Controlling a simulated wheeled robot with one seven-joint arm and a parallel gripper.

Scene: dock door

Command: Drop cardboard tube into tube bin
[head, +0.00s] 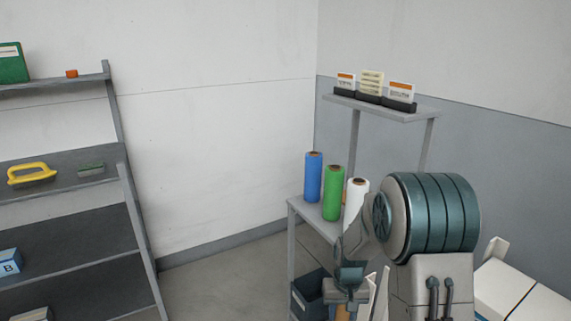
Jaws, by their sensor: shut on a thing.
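My gripper (344,299) is low in the head view, in front of the lower part of the grey stand, partly hidden by my own arm. It is shut on a tan piece that looks like the cardboard tube (342,313); only a short length shows at the bottom edge of the picture. A dark blue-grey bin (306,296), which may be the tube bin, stands low on the left side of the stand, just left of my gripper. Its right part is hidden behind my gripper, and I cannot see inside it.
Blue (313,178), green (333,194) and white (355,196) rolls stand on the grey stand (298,206). Card holders (371,96) sit on its upper shelf. A shelf rack (128,190) is at the left, white boxes (505,290) at lower right. Floor (220,285) between rack and stand is clear.

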